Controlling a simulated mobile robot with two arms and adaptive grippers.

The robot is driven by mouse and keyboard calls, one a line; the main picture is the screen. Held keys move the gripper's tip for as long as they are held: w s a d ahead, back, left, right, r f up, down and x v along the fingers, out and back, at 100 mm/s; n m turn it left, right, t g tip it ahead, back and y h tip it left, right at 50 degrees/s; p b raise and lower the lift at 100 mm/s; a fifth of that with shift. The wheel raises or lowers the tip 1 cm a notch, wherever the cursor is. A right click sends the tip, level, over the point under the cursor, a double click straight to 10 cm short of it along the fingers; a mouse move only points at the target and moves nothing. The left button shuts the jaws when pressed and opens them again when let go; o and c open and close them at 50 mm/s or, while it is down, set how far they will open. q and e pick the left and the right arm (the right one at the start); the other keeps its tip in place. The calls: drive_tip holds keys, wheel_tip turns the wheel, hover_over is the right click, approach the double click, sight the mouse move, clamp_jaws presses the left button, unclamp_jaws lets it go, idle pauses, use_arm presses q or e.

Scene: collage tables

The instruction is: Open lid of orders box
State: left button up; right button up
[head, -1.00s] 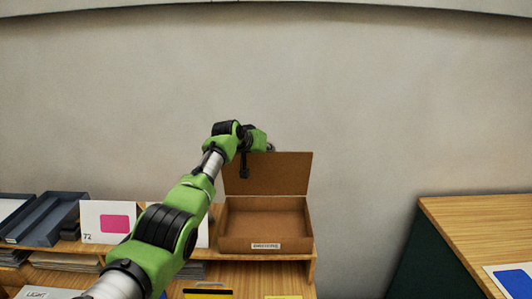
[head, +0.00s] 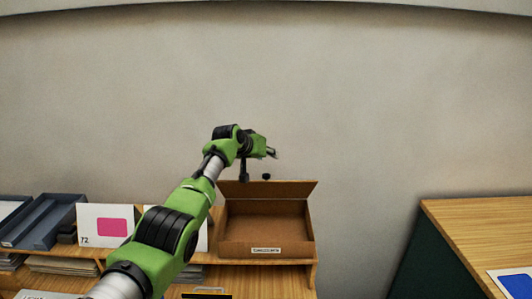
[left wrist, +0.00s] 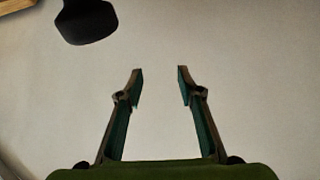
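The orders box (head: 266,250) is a brown cardboard box with a small label on its front, standing on a wooden shelf. Its inside shows. Its lid (head: 285,189) is raised from the back edge and looks tilted forward, with its top edge wider than its hinge edge. My left gripper (head: 271,153) is above the lid, with clear space between them in the picture. In the left wrist view, its fingers (left wrist: 157,85) are spread with only pale wall between them. My right gripper is not in view.
Left of the box are a card with a pink patch (head: 112,226) and a dark tray (head: 50,220). A wooden table (head: 470,230) stands at the right with a blue-printed sheet (head: 515,283). A dark knob-like piece (head: 266,176) shows just above the lid.

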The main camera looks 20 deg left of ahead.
use_arm(q)
drive_tip(key=v, duration=1.2)
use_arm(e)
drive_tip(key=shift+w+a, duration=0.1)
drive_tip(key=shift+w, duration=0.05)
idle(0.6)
